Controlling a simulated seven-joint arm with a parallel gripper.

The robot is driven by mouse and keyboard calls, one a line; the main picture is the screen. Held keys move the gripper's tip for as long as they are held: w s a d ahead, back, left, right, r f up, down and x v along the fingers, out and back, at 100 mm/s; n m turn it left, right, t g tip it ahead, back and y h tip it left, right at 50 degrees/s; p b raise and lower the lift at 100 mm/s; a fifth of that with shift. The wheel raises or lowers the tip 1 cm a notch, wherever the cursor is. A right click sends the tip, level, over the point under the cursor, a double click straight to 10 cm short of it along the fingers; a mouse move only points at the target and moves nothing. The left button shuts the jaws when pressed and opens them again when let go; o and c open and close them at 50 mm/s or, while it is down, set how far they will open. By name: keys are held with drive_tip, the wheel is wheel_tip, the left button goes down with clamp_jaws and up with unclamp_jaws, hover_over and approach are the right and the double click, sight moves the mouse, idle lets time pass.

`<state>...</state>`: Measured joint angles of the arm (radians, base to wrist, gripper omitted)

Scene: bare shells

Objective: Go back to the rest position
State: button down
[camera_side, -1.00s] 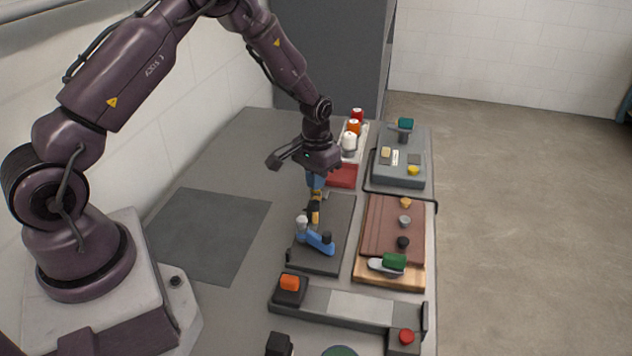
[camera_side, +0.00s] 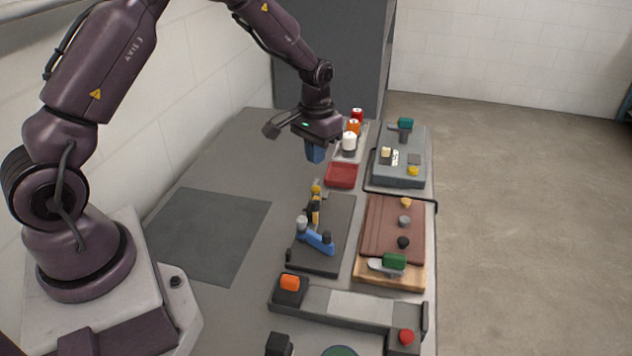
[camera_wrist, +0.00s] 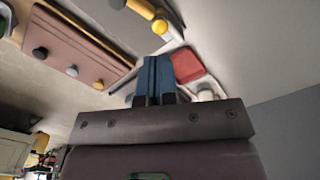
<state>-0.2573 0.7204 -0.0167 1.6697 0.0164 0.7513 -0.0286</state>
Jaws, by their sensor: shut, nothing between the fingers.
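My gripper (camera_side: 314,153) is in the air above the grey table (camera_side: 230,155), a little left of the red tray (camera_side: 341,175) in the side view. Its blue fingers are together with nothing between them; they also show in the wrist view (camera_wrist: 152,80). A yellow-and-black upright piece (camera_side: 316,205) and a blue lever (camera_side: 318,240) stand on a dark board (camera_side: 325,262), below and apart from the fingers.
White (camera_side: 349,142), orange (camera_side: 353,127) and red spools stand behind the red tray. A grey box with knobs (camera_side: 400,170), a brown board with knobs (camera_side: 385,228) and a button bar (camera_side: 350,304) fill the right. The left of the table holds only a flat dark mat (camera_side: 210,235).

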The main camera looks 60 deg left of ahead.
drive_tip(key=shift+r, duration=0.1)
drive_tip(key=s+d+r+m+t, duration=0.1)
drive_tip(key=s+d+r, duration=0.4)
drive_tip(key=s+r, duration=0.6)
drive_tip(key=s+d+r+m+t, duration=0.2)
drive_tip(key=s+d+r+t, duration=0.2)
drive_tip(key=s+r, duration=0.7)
drive_tip(key=shift+s+d+r+t, duration=0.15)
drive_tip(key=shift+s+d+t, duration=0.15)
drive_tip(key=shift+s+d, duration=0.5)
